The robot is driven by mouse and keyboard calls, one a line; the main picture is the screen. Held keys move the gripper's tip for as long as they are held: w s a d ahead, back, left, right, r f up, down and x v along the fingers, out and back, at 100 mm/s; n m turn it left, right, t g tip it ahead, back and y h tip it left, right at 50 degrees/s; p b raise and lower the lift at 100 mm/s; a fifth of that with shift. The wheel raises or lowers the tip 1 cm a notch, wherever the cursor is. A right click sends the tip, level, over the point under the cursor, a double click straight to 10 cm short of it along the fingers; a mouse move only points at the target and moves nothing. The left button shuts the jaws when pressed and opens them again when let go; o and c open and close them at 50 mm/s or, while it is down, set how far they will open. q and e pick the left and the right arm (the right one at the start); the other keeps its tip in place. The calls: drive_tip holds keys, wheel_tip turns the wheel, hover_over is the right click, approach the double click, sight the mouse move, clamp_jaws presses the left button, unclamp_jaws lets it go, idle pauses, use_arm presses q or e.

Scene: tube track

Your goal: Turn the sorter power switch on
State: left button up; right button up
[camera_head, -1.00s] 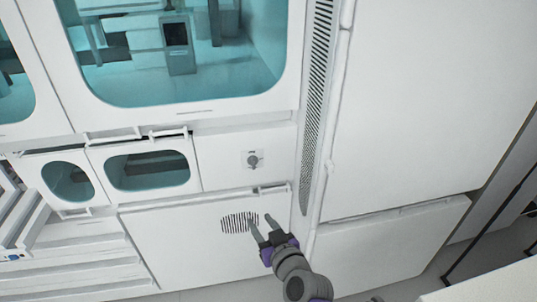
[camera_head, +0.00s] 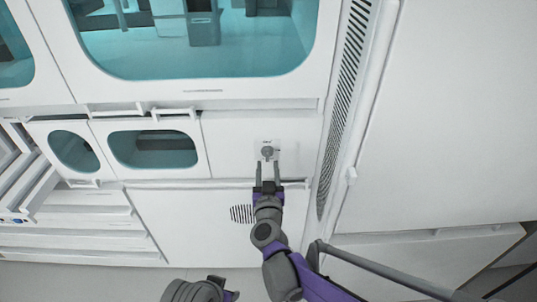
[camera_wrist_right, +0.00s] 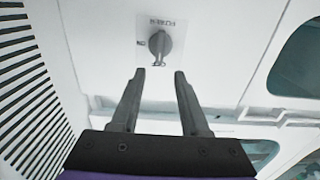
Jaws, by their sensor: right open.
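The power switch is a grey rotary knob (camera_head: 267,152) on a small pale plate on the white front panel. It also shows in the right wrist view (camera_wrist_right: 160,43), with upside-down lettering around it. There its bar stands upright in the picture, one end toward the small mark at the bottom and across from the mark at the left. My right gripper (camera_head: 268,168) is open and empty just below the knob. In the right wrist view its two fingers (camera_wrist_right: 160,74) point toward the knob, apart from it, one either side of its line. My left gripper's fingers are not visible.
Left of the switch are small windowed doors (camera_head: 153,149) with handles. A slatted vertical strip (camera_head: 345,100) and pipe run to the right. The panel around the knob is clear.

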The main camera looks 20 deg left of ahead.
sight(268, 152)
drive_tip(key=x, duration=0.6)
drive_tip(key=shift+d, duration=0.1)
clamp_jaws()
